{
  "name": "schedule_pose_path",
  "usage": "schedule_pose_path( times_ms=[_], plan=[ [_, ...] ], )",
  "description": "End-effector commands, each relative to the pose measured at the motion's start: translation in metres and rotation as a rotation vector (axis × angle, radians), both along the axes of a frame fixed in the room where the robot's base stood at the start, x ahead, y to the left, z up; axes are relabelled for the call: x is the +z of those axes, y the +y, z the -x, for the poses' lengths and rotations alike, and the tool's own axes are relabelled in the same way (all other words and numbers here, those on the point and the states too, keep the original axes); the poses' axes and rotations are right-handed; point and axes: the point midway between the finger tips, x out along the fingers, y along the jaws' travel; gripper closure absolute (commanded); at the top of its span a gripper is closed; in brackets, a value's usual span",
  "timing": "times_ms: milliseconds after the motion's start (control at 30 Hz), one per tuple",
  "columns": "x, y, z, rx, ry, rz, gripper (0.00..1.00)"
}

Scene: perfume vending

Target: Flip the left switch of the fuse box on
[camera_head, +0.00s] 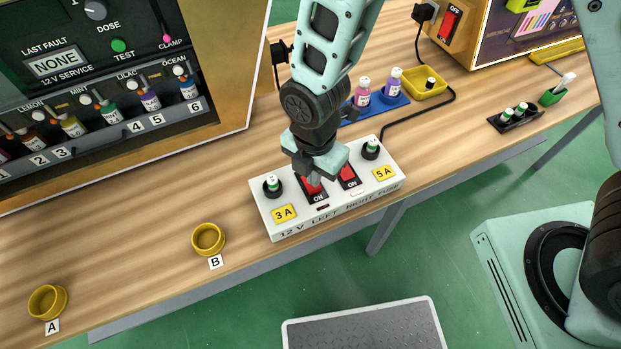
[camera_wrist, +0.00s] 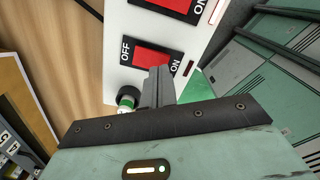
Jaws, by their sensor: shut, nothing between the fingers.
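The white fuse box (camera_head: 262,205) lies on the wooden table near its front edge. Its left switch (camera_head: 310,188) is a red rocker in a black frame, partly hidden by my gripper; the wrist view shows its red face (camera_wrist: 148,58) between the OFF and ON marks. The right switch (camera_head: 349,177) is beside it. My gripper (camera_head: 315,179) is shut and empty, pointing down at the left switch. In the wrist view its closed fingertips (camera_wrist: 160,72) overlap the ON end; I cannot tell whether they touch.
A green-topped fuse (camera_head: 272,185) sits at the box's 3A end and another (camera_head: 371,148) at the 5A end. The left indicator window (camera_head: 323,208) looks dark red; the right one (camera_head: 357,192) looks pale. Yellow cup B (camera_head: 208,239) stands left of the box.

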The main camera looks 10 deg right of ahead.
Motion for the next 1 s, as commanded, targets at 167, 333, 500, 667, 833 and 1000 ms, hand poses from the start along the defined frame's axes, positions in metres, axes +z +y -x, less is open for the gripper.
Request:
schedule_pose_path(
  times_ms=[167, 333, 500, 667, 833, 1000],
  plan=[
    [-0.002, 0.0, 0.0, 0.0, 0.0, 0.0, 1.0],
    [-0.004, 0.0, 0.0, 0.0, 0.0, 0.0, 1.0],
    [-0.006, 0.0, 0.0, 0.0, 0.0, 0.0, 1.0],
    [-0.009, 0.0, 0.0, 0.0, 0.0, 0.0, 1.0],
    [-0.011, 0.0, 0.0, 0.0, 0.0, 0.0, 1.0],
    [-0.014, 0.0, 0.0, 0.0, 0.0, 0.0, 1.0]
  ],
)
